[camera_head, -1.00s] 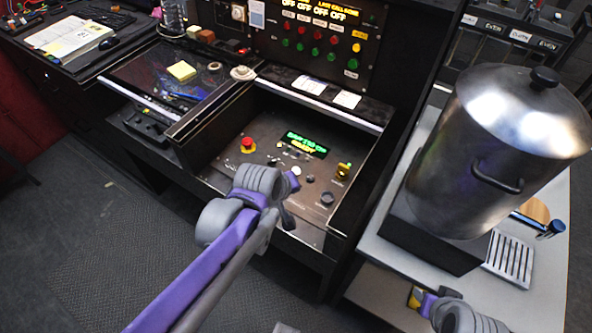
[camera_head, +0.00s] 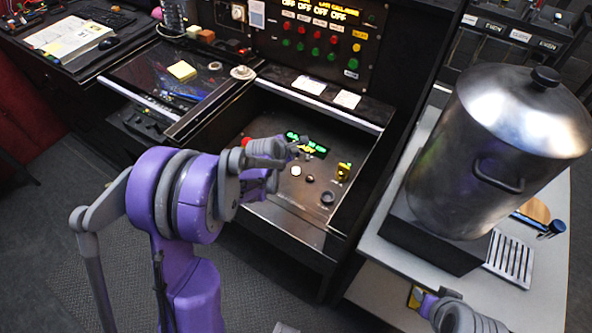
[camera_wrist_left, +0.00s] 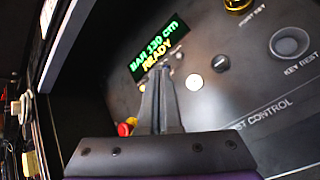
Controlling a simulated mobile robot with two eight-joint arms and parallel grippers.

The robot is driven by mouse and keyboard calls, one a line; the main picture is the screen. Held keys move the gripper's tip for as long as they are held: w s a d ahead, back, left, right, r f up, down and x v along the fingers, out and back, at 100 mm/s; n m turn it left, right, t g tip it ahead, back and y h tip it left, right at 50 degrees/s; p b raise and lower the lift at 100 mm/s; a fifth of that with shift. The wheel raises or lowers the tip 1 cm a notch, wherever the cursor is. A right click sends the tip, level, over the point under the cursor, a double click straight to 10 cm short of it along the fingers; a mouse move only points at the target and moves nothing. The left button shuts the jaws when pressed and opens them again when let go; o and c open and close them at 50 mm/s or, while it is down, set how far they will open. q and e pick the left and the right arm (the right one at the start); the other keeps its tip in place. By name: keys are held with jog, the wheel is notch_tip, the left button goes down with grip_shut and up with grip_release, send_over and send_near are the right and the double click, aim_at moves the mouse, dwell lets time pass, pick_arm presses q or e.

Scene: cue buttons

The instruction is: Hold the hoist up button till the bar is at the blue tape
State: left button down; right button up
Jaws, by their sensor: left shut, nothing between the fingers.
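The control panel in the open console box has a lit green and yellow display (camera_head: 307,143). In the left wrist view the display (camera_wrist_left: 158,55) reads "BAR 130 cm READY". A white button (camera_wrist_left: 194,82) and a dark knob (camera_wrist_left: 221,63) sit right of the fingers; the white button also shows in the head view (camera_head: 296,170). No label marks hoist up legibly. My left gripper (camera_wrist_left: 158,78) is shut and empty, pointing at the panel just below the display; contact cannot be told. My right gripper (camera_head: 425,302) is partly visible at the lower right. I see no bar or blue tape.
A red button (camera_wrist_left: 125,128) is left of the fingers. A yellow part (camera_head: 343,172) and round key switch (camera_head: 327,197) are on the panel's right. The box walls enclose the panel. A large steel pot (camera_head: 495,150) stands on the right table.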

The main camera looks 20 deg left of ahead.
pick_arm(q)
jog(key=b, duration=0.4)
send_over(294, 172)
notch_tip(294, 172, down, 8)
jog(key=shift+s+r, duration=0.15)
jog(key=shift+r, duration=0.05)
jog(key=shift+f+b, duration=0.65)
jog(key=shift+b, duration=0.15)
dwell(1.2)
jog(key=shift+f+b, duration=0.4)
jog(key=shift+b, duration=0.05)
